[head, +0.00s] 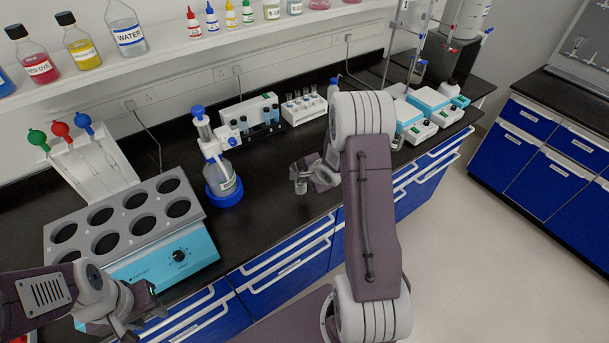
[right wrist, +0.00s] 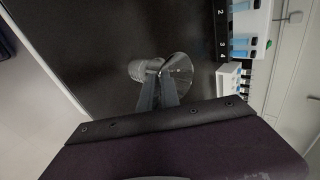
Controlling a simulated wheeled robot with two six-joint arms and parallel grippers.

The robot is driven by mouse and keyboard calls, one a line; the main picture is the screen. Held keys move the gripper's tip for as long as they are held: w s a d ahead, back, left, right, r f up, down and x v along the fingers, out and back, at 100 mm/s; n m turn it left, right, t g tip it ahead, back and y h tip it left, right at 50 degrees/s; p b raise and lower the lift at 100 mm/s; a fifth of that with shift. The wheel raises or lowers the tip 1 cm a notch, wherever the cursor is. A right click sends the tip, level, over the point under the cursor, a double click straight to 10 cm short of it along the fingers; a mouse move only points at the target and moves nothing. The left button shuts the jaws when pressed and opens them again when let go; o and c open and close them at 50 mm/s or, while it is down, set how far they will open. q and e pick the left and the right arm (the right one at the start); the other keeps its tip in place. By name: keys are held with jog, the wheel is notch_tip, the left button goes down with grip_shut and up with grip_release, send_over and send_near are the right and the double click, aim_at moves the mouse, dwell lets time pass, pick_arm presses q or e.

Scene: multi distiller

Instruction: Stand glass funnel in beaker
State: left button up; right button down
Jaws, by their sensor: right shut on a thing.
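My right gripper (head: 308,176) reaches left over the black bench in the head view. In the right wrist view its fingers (right wrist: 160,88) are shut on the clear glass funnel (right wrist: 180,70), whose wide cone lies to the right of the fingertips. A clear ribbed glass that looks like the beaker (right wrist: 138,70) is just left of the fingertips, at the funnel's narrow side. A small clear glass (head: 300,186) shows at the gripper in the head view. I cannot tell whether the stem is inside the beaker. My left gripper (head: 140,312) is open and empty at the lower left.
A blue-based dispenser bottle (head: 222,180) stands left of the right gripper. Tube racks (head: 303,107) stand behind it. A heating block with round wells (head: 125,222) fills the left bench. Bench around the right gripper is clear. A bottle shelf (head: 165,45) runs above.

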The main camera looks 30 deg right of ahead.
jog(key=shift+f, duration=0.4)
jog(key=c, duration=1.5)
grip_release()
jog(key=shift+s+a, duration=0.1)
jog(key=shift+s, duration=0.1)
jog(key=shift+s, duration=0.1)
jog(key=p+v, duration=0.1)
jog(key=v, duration=0.8)
jog(key=shift+w+r+p, duration=0.15)
jog(key=shift+w+p, duration=0.05)
jog(key=shift+p, duration=0.2)
